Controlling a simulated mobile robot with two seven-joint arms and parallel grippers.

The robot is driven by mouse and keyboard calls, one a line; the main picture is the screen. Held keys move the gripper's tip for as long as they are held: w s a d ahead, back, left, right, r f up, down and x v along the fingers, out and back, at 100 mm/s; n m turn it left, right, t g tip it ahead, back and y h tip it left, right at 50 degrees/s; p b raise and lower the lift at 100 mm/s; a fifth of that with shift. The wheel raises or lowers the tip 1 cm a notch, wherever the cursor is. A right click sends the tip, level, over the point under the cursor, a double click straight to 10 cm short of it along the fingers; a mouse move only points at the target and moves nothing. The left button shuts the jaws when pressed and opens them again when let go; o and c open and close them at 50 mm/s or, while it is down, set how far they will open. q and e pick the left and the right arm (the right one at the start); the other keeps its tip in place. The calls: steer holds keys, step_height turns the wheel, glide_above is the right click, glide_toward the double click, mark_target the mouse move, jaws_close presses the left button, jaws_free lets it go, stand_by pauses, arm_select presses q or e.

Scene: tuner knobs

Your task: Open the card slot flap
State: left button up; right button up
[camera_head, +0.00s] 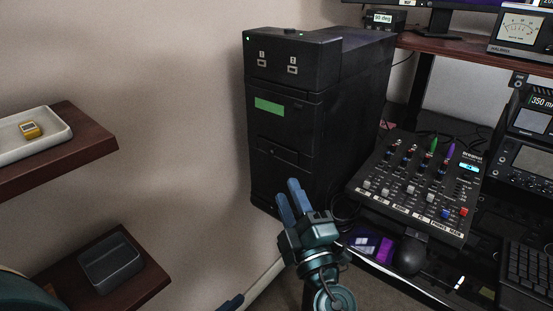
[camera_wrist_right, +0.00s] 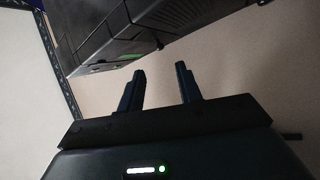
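A tall black tower unit (camera_head: 285,120) stands against the wall in the middle of the head view. Its front has a green label (camera_head: 269,107) and, below it, a panel with a thin dark slot line (camera_head: 279,151). This panel may be the card slot flap and looks flush with the front; I cannot tell for sure. My right gripper (camera_head: 288,197) is in front of the tower's lower front, fingers pointing up, apparently short of the panel. In the right wrist view its two fingers (camera_wrist_right: 159,76) are apart with nothing between them.
A mixer with knobs and faders (camera_head: 417,187) is right of the tower, with a black mouse (camera_head: 410,255) nearby. Shelves at left hold a white tray (camera_head: 38,139) and a grey box (camera_head: 110,262). Bare wall lies left of the tower.

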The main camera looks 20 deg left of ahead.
mark_target(272, 155)
steer(key=x, duration=0.9)
steer(key=shift+w+a, duration=0.1)
steer(key=shift+c, duration=0.3)
jaws_close()
steer(key=shift+f, duration=0.15)
